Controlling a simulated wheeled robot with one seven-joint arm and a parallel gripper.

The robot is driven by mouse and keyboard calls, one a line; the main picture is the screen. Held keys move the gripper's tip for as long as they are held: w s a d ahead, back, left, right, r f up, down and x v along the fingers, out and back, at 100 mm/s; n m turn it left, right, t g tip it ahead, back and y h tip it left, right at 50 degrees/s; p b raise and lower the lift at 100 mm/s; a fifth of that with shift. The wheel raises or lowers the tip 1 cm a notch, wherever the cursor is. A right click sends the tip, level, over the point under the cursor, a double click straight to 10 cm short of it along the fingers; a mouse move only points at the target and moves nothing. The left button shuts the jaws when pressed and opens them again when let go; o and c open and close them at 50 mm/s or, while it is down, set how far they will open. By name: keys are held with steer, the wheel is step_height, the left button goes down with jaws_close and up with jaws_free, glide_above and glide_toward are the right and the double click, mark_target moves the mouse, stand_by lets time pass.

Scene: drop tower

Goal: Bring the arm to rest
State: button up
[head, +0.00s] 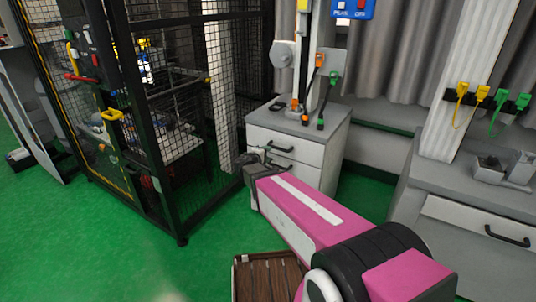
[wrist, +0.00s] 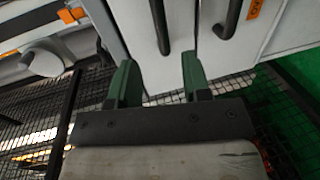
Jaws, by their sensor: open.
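My pink and black arm reaches from the lower right of the head view toward the grey cabinet (head: 297,150). My gripper (head: 246,163) is at its far end, in front of the cabinet's left side, small and dark in that view. In the wrist view my gripper (wrist: 160,82) shows two green fingers standing apart with nothing between them. The pale cabinet front (wrist: 180,60) with dark handles lies beyond the fingers. I cannot tell how far the fingertips are from it.
A black mesh cage (head: 180,110) with a yellow handle (head: 112,114) stands left. A grey bench (head: 455,205) with a drawer is at right. A brown slatted box (head: 265,278) is on the floor beside my arm. Green floor (head: 120,245) is clear at lower left.

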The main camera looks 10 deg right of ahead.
steer(key=s+d+f+m+g, duration=0.3)
steer(key=s+d+m+g, duration=0.1)
steer(key=s+d, duration=0.15)
steer(key=s+d+f+m+g+y, duration=0.1)
steer(key=s+f+m+g+y, duration=0.1)
steer(key=s, duration=0.6)
steer(key=s+d+f+m+g+y, duration=0.1)
steer(key=s+m+g+y, duration=0.3)
steer(key=s, duration=0.5)
steer(key=f+g+y, duration=0.1)
steer(key=g+y, duration=0.1)
steer(key=y, duration=0.1)
steer(key=shift+f+y, duration=0.4)
